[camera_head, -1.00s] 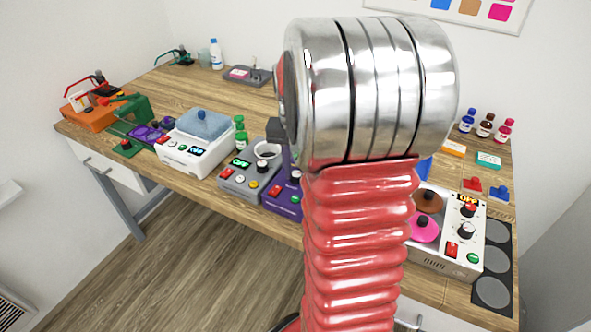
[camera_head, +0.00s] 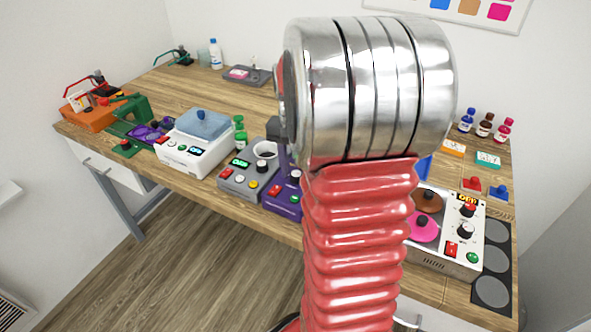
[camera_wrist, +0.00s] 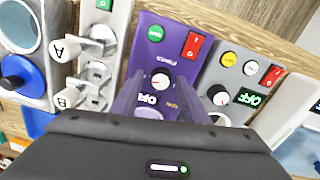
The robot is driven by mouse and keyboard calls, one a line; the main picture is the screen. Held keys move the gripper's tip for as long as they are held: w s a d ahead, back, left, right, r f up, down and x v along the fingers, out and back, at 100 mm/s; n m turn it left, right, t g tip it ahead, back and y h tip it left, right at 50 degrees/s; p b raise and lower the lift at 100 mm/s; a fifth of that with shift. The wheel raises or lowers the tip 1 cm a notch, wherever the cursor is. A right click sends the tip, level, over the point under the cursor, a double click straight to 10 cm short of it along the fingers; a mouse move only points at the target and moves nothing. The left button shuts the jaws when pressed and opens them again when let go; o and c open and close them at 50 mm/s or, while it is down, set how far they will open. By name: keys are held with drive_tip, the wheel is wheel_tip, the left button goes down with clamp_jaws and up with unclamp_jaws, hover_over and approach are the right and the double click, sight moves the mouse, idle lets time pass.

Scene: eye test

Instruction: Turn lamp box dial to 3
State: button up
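A purple box (camera_head: 283,200) stands at the table's front edge, partly behind my arm. The wrist view shows its purple top (camera_wrist: 178,32) with a dial (camera_wrist: 160,79), a green button, a red switch and a small lit display. The dial has a black knob and a white face; its exact setting is too small to read. I cannot read a label that confirms which device is the lamp box. My gripper (camera_wrist: 158,85) is open, its blurred fingers on either side of this dial. Contact cannot be told.
A grey box (camera_head: 240,182) with its own dial stands close to the purple box. A white-and-blue device (camera_head: 195,145) is farther left. A white two-dial box (camera_head: 440,265) stands right of my arm. The wrist view shows metal valves with white knobs (camera_wrist: 68,48).

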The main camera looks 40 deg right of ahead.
drive_tip(key=shift+o, duration=0.2)
drive_tip(key=shift+r, duration=0.15)
wheel_tip(320, 180, up, 13)
drive_tip(key=shift+w+r, duration=0.2)
drive_tip(key=shift+w, duration=0.05)
idle(0.3)
drive_tip(key=shift+a, duration=0.1)
idle(0.4)
drive_tip(key=s+a+f+n+t, duration=0.1)
drive_tip(key=s+a+n+t, duration=0.1)
drive_tip(key=a, duration=0.7)
drive_tip(key=s+a+f+n+t, duration=0.1)
drive_tip(key=s+a+n+t, duration=0.1)
drive_tip(key=s+a+n, duration=0.3)
drive_tip(key=s+a+f+n+t, duration=0.1)
drive_tip(key=a+n, duration=0.4)
drive_tip(key=a, duration=0.8)
drive_tip(key=s+t, duration=0.1)
drive_tip(key=s, duration=0.1)
drive_tip(key=shift+s+a+f, duration=0.2)
drive_tip(key=shift+s+f, duration=0.05)
drive_tip(key=shift+s, duration=0.1)
